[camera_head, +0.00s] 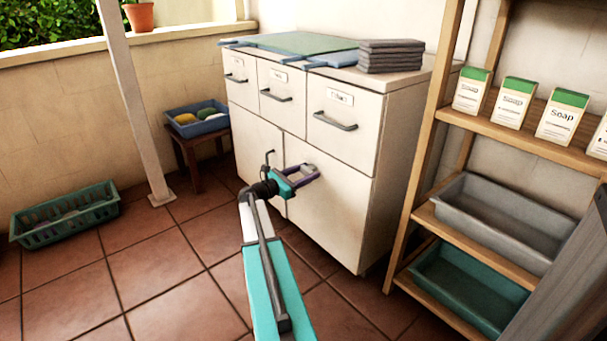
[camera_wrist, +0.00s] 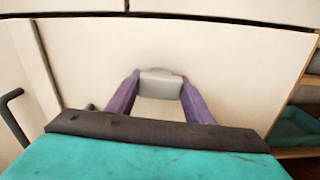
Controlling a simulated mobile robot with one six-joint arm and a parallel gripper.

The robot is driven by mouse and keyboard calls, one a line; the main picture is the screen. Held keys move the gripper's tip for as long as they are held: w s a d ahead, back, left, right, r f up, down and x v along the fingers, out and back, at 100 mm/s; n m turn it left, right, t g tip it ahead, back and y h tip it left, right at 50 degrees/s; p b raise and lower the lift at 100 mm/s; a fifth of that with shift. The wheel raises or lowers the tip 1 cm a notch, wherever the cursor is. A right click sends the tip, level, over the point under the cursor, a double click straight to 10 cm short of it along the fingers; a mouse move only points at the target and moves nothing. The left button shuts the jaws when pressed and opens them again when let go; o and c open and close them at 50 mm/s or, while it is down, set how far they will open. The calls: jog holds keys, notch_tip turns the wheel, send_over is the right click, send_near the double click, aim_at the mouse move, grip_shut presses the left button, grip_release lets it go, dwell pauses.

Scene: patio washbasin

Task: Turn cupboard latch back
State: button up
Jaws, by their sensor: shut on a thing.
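The white cupboard (camera_head: 338,222) stands against the wall, with drawers above and doors below. My gripper (camera_head: 311,171) is at the upper part of its right door. In the wrist view, my gripper's purple fingers (camera_wrist: 160,92) are shut on a light grey block, which appears to be the latch (camera_wrist: 161,80), against the pale door (camera_wrist: 235,75). The latch's long side runs across the wrist picture. Its lower part and mounting are not clear, and in the head view the fingers largely hide it. The door looks closed.
A dark handle (camera_head: 268,158) on the left door is close beside my gripper. A wooden shelf (camera_head: 520,135) with soap boxes and trays stands at right. A small stool (camera_head: 200,150) bears a blue basket. A green basket (camera_head: 66,214) lies on the open tiled floor.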

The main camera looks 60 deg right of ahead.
jog(key=m, duration=0.3)
jog(key=shift+w+d+r+p, duration=0.2)
jog(key=shift+w+p, duration=0.1)
jog(key=shift+p, duration=0.1)
jog(key=m, duration=0.4)
jog(key=shift+f+m, duration=0.1)
jog(key=shift+m, duration=0.3)
jog(key=m+b, duration=0.2)
jog(key=m, duration=0.2)
jog(key=shift+w+a+m+b, duration=0.1)
jog(key=shift+m+b, duration=1.1)
jog(key=shift+m, duration=1.2)
jog(key=o, duration=0.9)
jog(key=shift+o, duration=0.7)
jog(key=shift+s, duration=0.2)
